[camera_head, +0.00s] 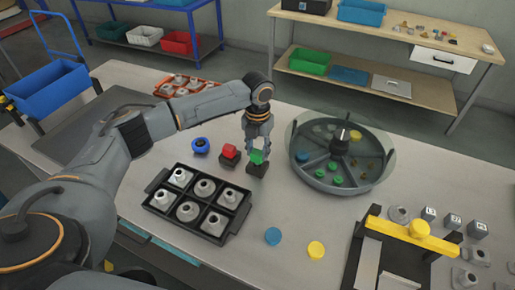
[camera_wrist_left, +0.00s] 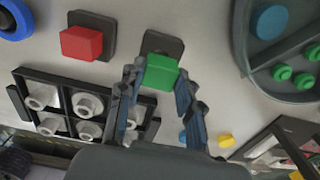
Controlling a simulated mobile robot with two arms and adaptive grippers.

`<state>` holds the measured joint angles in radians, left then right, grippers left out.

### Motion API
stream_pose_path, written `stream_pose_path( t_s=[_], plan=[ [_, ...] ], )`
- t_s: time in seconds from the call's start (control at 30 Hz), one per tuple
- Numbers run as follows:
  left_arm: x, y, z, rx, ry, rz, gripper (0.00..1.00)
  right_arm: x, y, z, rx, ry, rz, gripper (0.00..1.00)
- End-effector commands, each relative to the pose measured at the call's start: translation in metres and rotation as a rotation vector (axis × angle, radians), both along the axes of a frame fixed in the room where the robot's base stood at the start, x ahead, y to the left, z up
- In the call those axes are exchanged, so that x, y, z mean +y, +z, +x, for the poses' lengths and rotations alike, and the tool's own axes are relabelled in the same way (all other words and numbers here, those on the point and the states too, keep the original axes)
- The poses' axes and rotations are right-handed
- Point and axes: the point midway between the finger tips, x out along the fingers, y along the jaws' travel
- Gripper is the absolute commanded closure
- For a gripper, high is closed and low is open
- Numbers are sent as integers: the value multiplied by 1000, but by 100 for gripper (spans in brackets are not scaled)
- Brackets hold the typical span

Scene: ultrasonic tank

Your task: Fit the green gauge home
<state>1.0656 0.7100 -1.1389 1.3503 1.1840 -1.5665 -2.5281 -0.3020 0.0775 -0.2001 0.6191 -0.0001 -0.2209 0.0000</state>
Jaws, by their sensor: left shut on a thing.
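The green gauge (camera_head: 257,157) is a small green block held between the fingers of my left gripper (camera_head: 259,149). It also shows in the left wrist view (camera_wrist_left: 160,73), with my left gripper (camera_wrist_left: 158,82) shut on it. A dark square base (camera_head: 257,169) lies right below the gauge. In the left wrist view this base (camera_wrist_left: 164,42) shows partly behind the block. I cannot tell whether the gauge touches it or hovers just above. My right gripper is not in view.
A red block (camera_head: 229,149) on a dark base and a blue round piece (camera_head: 200,145) stand to the left. A black tray (camera_head: 155,184) of metal parts lies in front. A round divided bin (camera_head: 373,184) stands to the right. Blue (camera_head: 273,236) and yellow (camera_head: 316,250) discs lie nearer.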

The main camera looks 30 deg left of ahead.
Motion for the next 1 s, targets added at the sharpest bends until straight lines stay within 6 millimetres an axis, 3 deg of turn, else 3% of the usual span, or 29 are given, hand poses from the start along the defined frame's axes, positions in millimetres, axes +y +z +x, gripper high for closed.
stream_pose_path(
  t_s=[1.0],
  plan=[
    [0,-6,0,-1,0,0,97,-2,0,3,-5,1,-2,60]
  ],
)
